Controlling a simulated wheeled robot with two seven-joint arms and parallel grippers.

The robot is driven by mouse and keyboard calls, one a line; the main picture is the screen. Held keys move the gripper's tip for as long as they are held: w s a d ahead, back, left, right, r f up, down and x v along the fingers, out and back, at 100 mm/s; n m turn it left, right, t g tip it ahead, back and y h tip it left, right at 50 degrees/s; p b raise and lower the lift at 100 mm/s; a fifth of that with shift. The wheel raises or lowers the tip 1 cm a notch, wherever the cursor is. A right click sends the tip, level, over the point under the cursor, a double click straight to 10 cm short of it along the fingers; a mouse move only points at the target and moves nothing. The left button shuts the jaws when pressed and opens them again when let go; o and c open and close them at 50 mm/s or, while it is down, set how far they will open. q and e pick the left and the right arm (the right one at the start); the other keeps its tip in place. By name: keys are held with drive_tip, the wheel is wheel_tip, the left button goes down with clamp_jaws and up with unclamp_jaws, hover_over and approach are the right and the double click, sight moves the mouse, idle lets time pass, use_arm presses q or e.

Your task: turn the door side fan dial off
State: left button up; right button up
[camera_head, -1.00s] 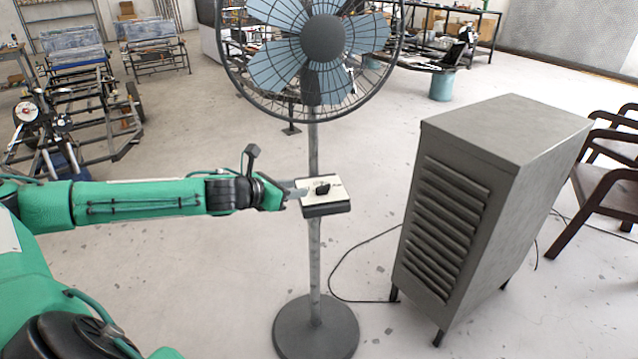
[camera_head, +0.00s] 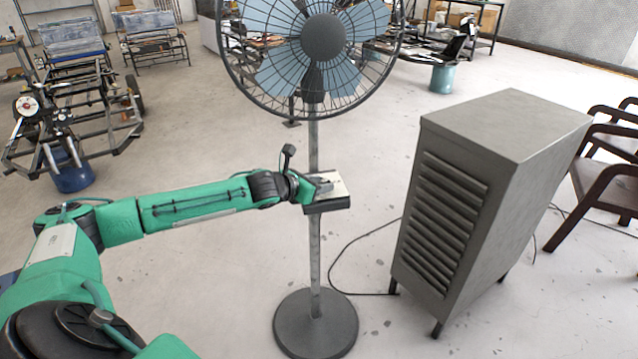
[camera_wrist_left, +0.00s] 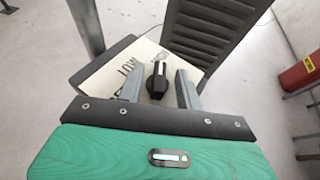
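The pedestal fan (camera_head: 323,37) stands in the middle of the head view. Its pole carries a small dark control box (camera_head: 330,206) with a cream top panel. The black dial (camera_wrist_left: 157,82) sits on the cream panel (camera_wrist_left: 112,88), with "LOW" lettering beside it in the left wrist view. My left gripper (camera_head: 325,186) reaches in from the left over the box. In the wrist view its two fingers (camera_wrist_left: 158,88) are open, one on each side of the dial, with gaps to it. In the head view the gripper hides the dial. My right gripper is not in view.
A grey louvred cabinet (camera_head: 490,190) stands right of the fan, and a cable runs on the floor between them. The fan's round base (camera_head: 316,325) is on the floor. Brown chairs (camera_head: 610,170) are at the right edge. Metal frames (camera_head: 75,125) are at the back left.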

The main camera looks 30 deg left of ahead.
use_arm(q)
clamp_jaws()
idle(0.3)
